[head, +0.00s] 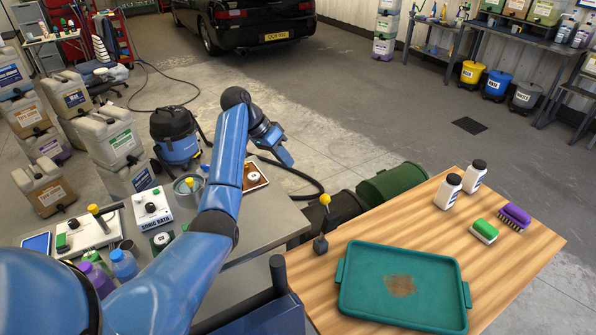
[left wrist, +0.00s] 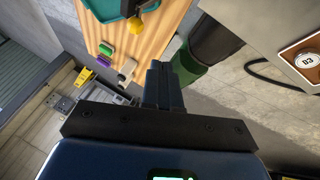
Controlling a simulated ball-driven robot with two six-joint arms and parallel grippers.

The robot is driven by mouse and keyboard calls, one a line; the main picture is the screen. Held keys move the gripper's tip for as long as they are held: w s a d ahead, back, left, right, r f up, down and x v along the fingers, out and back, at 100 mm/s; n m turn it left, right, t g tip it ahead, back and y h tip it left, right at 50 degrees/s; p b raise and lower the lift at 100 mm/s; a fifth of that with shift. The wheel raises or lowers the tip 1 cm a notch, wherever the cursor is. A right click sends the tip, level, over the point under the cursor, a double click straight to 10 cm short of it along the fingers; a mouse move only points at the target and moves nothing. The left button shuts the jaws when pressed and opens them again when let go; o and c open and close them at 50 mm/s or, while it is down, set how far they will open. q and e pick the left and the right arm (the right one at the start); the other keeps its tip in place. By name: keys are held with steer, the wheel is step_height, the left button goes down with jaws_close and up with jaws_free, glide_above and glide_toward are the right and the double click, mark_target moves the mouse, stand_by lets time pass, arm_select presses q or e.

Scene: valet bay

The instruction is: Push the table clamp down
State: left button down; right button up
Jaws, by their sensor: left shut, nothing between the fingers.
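The table clamp (head: 321,243) is a dark fixture at the near-left edge of the wooden table, with an upright lever topped by a yellow knob (head: 324,200). The yellow knob also shows at the top of the left wrist view (left wrist: 136,27). My left gripper (head: 286,158) is shut and empty, raised above the gap behind the clamp. It is apart from the knob. In the left wrist view its closed fingers (left wrist: 160,72) point towards the table side. My right gripper is not in view.
A teal tray (head: 352,300) with a brown stain lies right of the clamp. White bottles (head: 448,190), a green brush (head: 484,231) and a purple brush (head: 514,215) stand farther right. A grey bench (head: 270,225) with a brown tray (head: 262,167) is left. Green bin (head: 393,182) behind.

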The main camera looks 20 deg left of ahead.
arm_select(q)
steer(key=d+f+p, duration=0.4)
steer(key=d+f, duration=0.4)
steer(key=f, duration=0.1)
steer(key=shift+w+d, duration=0.2)
steer(key=shift+w, duration=0.25)
steer(key=shift+f, duration=0.1)
